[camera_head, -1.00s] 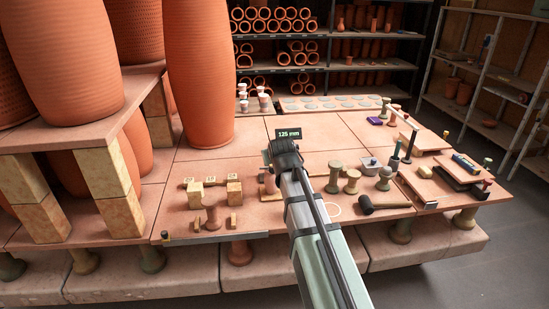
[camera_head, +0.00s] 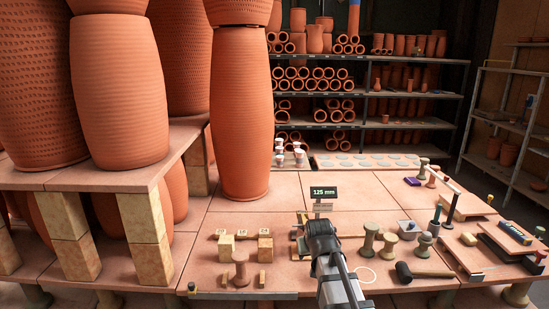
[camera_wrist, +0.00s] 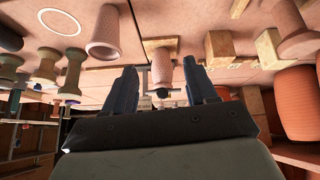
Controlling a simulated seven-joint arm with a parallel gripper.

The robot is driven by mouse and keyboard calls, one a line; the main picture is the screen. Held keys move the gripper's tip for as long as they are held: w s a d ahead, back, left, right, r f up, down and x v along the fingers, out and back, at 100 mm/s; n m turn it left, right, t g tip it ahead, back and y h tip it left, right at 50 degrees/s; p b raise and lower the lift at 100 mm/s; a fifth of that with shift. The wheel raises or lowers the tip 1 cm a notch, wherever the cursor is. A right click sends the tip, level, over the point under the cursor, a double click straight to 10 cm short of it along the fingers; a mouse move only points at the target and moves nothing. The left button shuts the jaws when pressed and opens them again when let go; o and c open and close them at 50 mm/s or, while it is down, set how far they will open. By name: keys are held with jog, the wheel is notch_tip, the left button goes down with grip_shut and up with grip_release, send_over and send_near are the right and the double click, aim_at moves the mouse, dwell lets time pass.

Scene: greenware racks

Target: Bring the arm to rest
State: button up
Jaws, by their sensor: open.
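My gripper (camera_wrist: 160,78) shows in the wrist view with its two dark fingers spread apart. A pale pinkish clay piece (camera_wrist: 162,70) shows in the gap beyond the fingers, and I see no contact with them.
Tall clay vessels (camera_head: 240,110) stand at left on slabs propped on blocks (camera_head: 140,215). Wooden blocks (camera_head: 226,245) lie left of my gripper; green spools (camera_head: 388,246) and a mallet (camera_head: 425,272) lie right. Pot shelves (camera_head: 365,90) stand behind. The table's back middle is clear.

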jog(key=s+d+f+g, duration=0.1)
jog(key=s+f+g, duration=0.1)
jog(key=s+f, duration=0.65)
jog(key=s+f+g, duration=0.3)
jog(key=s+f, duration=0.2)
jog(key=f, duration=0.7)
jog(key=s+d+f+g, duration=0.1)
jog(key=s+f+g, duration=0.1)
jog(key=s+f, duration=0.65)
jog(key=s+d+f+g, duration=0.1)
jog(key=s+f+g, duration=0.2)
jog(key=s+f, duration=0.6)
jog(key=s+d+f+m+g, duration=0.1)
jog(key=s+f+g, duration=0.2)
jog(key=s+f, duration=0.7)
jog(key=s, duration=0.8)
jog(key=shift+s+d+f+g, duration=0.2)
jog(key=shift+d+f+g, duration=0.1)
jog(key=shift+d, duration=0.05)
